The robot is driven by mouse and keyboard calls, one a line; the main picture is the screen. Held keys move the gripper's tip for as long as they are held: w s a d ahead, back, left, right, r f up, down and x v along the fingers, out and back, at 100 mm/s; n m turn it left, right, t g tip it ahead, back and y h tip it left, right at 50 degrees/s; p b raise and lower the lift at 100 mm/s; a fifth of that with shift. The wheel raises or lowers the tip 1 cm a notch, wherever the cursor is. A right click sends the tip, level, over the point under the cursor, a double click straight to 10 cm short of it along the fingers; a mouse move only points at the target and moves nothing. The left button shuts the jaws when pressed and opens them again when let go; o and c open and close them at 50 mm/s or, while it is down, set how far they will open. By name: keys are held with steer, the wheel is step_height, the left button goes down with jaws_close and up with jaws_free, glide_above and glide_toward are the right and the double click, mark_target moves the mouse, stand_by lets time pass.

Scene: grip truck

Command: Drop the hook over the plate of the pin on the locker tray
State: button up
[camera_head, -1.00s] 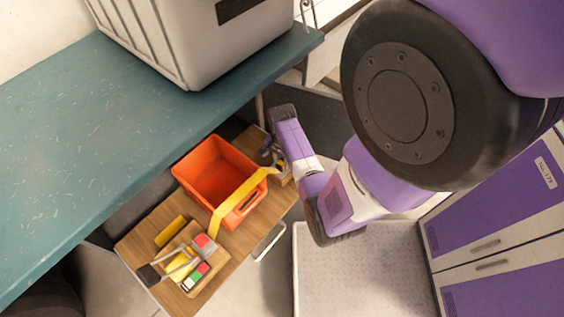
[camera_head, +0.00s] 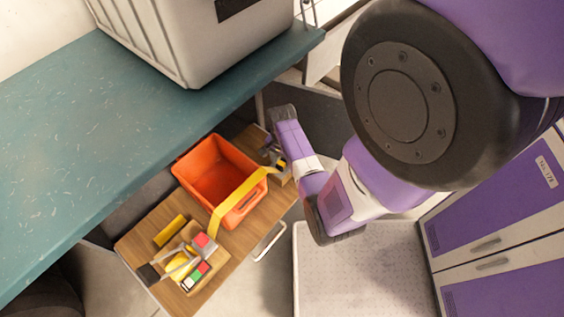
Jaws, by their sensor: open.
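The wooden tray (camera_head: 141,246) sticks out below the teal counter. An orange bin (camera_head: 207,187) stands on it, and a yellow strap (camera_head: 238,197) runs across the bin's near right corner toward my gripper. My gripper (camera_head: 272,153) is at the tray's far right end, just beyond the bin, small and partly hidden by my purple wrist. It looks open. Small dark and yellow parts show around the fingers, but I cannot make out the hook, the pin or its plate, or whether anything touches.
Several small items, among them a yellow block (camera_head: 171,231) and a red-topped block (camera_head: 203,242), crowd the tray's near end. The teal counter (camera_head: 120,130) overhangs on the left and carries a pale case (camera_head: 190,45). Purple lockers (camera_head: 495,220) stand at right.

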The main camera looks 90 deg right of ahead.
mark_target(282, 162)
step_height(282, 162, up, 8)
steer(key=shift+f+p, duration=0.1)
steer(key=shift+p, duration=0.55)
